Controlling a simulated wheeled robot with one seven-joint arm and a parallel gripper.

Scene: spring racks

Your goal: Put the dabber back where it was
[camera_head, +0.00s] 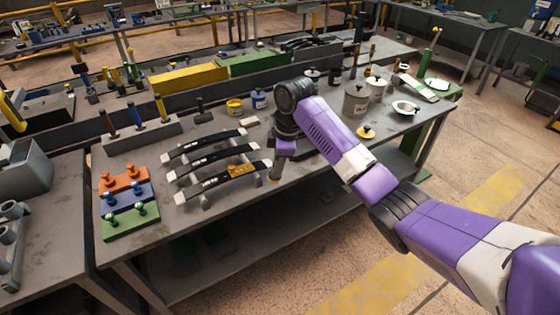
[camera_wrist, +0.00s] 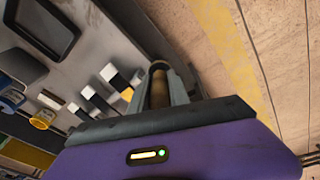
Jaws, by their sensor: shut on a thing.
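My gripper (camera_head: 276,172) hangs over the front edge area of the workbench, just right of the leaf springs, pointing down. In the wrist view my gripper (camera_wrist: 160,88) is shut on a brown, wooden-looking cylinder (camera_wrist: 158,84), which I take to be the dabber. Its end stands up between the two fingers; the rest is hidden by the fingers and palm. In the head view a small tan tip shows at the fingers, too small to make out. A yellow pot (camera_head: 235,107) and a blue pot (camera_head: 259,99) stand at the back of the bench.
Dark leaf springs (camera_head: 204,145) with white ends lie on a rack left of my gripper. Orange, blue and green blocks (camera_head: 128,222) with pegs sit further left. Grey cans (camera_head: 356,103) and a yellow lid (camera_head: 365,132) are to the right. A dark tray (camera_wrist: 62,50) shows in the wrist view.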

